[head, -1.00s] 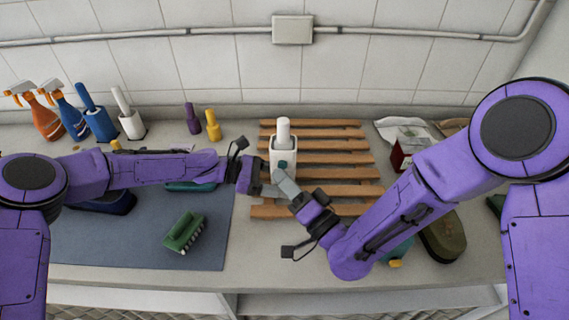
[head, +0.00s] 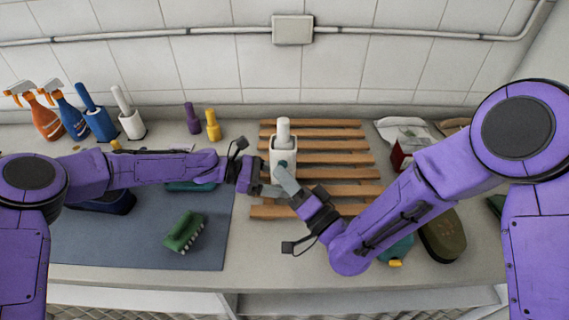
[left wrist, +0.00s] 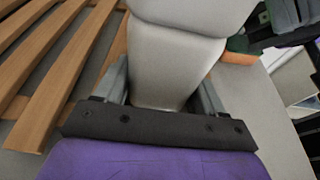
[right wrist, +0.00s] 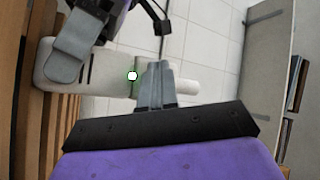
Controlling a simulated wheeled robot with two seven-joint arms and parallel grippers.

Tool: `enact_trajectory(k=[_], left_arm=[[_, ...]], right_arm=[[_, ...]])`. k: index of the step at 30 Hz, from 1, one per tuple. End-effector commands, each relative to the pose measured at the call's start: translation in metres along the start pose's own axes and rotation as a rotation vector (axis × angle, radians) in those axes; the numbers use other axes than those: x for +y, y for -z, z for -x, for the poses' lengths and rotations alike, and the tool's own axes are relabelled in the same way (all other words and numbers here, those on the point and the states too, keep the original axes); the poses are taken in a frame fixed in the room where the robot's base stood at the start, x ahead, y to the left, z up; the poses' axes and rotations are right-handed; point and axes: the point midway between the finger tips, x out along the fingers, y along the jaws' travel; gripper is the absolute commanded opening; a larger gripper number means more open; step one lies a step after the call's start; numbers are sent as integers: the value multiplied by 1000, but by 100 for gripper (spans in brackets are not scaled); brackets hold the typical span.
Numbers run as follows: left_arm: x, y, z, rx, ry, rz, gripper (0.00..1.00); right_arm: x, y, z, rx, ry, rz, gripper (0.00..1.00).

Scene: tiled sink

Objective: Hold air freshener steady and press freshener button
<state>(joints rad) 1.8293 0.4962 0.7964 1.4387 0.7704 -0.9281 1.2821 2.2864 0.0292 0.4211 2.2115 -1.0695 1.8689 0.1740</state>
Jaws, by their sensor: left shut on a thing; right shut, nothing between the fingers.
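The white air freshener (head: 291,148) stands upright over the wooden slatted rack, with a small dark teal button on its front. My left gripper (head: 266,188) is shut on its lower body, which also shows between the fingers in the left wrist view (left wrist: 165,75). My right gripper (head: 280,172) is shut and empty, its fingertips at the freshener's front by the button and partly covering it. In the right wrist view the closed fingers (right wrist: 157,72) overlap the freshener (right wrist: 110,68), beside a small white round spot. I cannot tell whether they touch the button.
The slatted rack (head: 335,190) lies under and behind the grippers. A green brush (head: 184,232) lies on the grey mat (head: 130,245) at left. Spray bottles (head: 42,118) and small bottles (head: 213,126) stand at the back left. A red box (head: 402,150) is at right.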

Motion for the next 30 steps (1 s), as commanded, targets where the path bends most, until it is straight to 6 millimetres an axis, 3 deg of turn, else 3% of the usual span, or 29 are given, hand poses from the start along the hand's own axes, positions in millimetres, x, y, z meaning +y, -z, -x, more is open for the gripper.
enact_trajectory(k=[15,30], left_arm=[[0,0,0,0,1,0,53],[0,0,0,0,1,1,53]], right_arm=[[-6,-6,8,0,0,-1,0],[-34,-34,46,-1,1,-1,0]])
